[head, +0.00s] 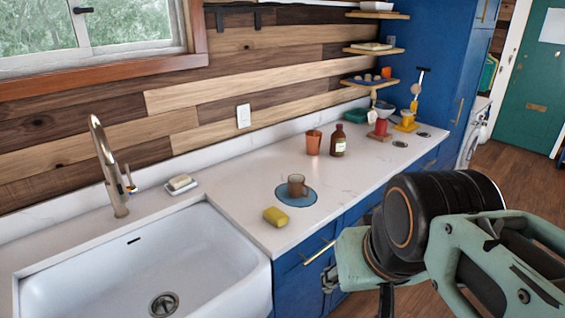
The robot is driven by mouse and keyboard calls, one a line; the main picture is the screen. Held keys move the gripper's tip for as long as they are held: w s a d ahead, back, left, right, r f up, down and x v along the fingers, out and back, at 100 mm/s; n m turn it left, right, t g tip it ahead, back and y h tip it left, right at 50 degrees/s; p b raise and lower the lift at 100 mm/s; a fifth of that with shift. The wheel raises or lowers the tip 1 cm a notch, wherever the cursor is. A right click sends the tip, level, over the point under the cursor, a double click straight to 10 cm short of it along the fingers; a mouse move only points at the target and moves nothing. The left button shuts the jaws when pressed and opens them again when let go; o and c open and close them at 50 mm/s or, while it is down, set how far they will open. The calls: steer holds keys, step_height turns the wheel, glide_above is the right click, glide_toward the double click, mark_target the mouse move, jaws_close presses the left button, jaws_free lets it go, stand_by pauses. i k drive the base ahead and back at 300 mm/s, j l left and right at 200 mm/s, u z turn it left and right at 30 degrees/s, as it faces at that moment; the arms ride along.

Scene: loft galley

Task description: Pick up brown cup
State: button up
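A small brown cup (297,185) with a handle stands upright on a round blue mat (282,196) on the white counter, right of the sink. My gripper (495,265) is at the lower right, nearer the camera and well apart from the cup. Its green and black parts are cut off by the frame edge. The fingertips do not show clearly, so I cannot tell whether it is open or shut.
A yellow sponge (276,216) lies at the counter's front edge. An orange-brown tumbler (313,142) and a brown bottle (338,141) stand behind the cup. The white sink (150,260) is left. Several items crowd the counter's far end.

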mark_target(295, 185)
steer(key=i+u, duration=0.15)
steer(key=u, duration=0.2)
steer(key=i+l+u, duration=0.1)
steer(key=u, duration=0.25)
steer(key=i+l+u, duration=0.15)
steer(key=u, duration=0.2)
steer(key=i+l+u, duration=0.1)
steer(key=l, duration=0.2)
steer(key=i+l+u, duration=0.15)
steer(key=l, duration=0.2)
steer(key=i+l+u, duration=0.1)
steer(key=l, duration=0.25)
steer(key=k+j, duration=0.1)
steer(key=j, duration=0.2)
steer(key=k+j+u, duration=0.1)
steer(key=j, duration=0.25)
steer(key=i+l, duration=0.1)
steer(key=l, duration=0.2)
steer(key=i+l, duration=0.15)
steer(key=i+l+z, duration=0.1)
steer(key=l, duration=0.3)
